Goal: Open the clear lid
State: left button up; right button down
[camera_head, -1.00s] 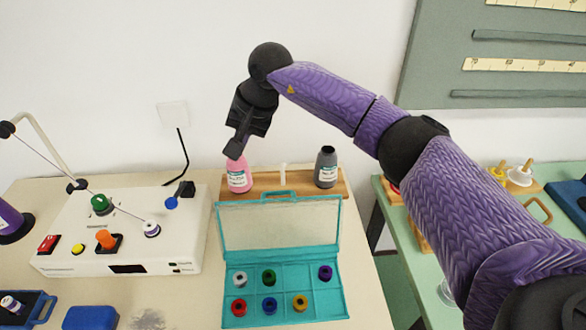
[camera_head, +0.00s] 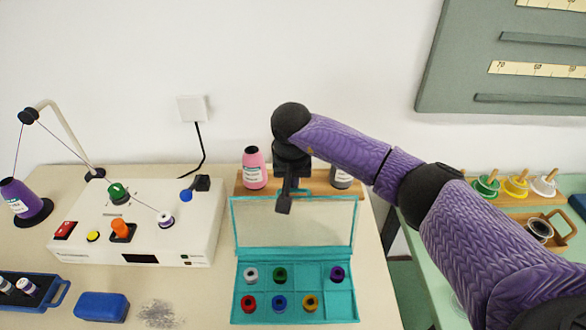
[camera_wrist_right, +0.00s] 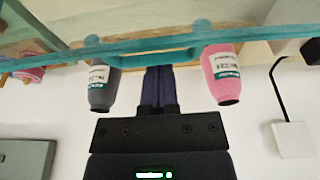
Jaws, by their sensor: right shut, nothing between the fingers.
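The clear lid (camera_head: 325,222) is a see-through panel in a teal frame. It stands raised at the back edge of the teal box (camera_head: 240,312), which lies open in front of it. My right gripper (camera_head: 284,208) is shut and empty, overlapping the lid's top edge in the head view. In the right wrist view the shut fingers (camera_wrist_right: 159,75) point at the teal top rim (camera_wrist_right: 255,42) and its handle; whether they touch cannot be told. My left gripper is not in view.
Several coloured spools lie in the box's compartments.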

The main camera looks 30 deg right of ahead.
jog(key=shift+s+a, duration=0.1)
jog(key=shift+s, duration=0.05)
jog(key=shift+s+a+r+p, duration=0.25)
jog(key=shift+s+r+p, duration=0.2)
jog(key=shift+r+p, duration=0.45)
jog(key=shift+s+a, duration=0.15)
jog(key=shift+s, duration=0.2)
jog(key=v, duration=0.3)
jog(key=p+v, duration=0.1)
jog(key=v, duration=0.5)
jog(key=shift+s+a+p, duration=0.2)
jog(key=shift+s+p, duration=0.15)
jog(key=shift+p, duration=0.05)
jog(key=shift+s+r, duration=0.15)
jog(key=shift+r, duration=0.25)
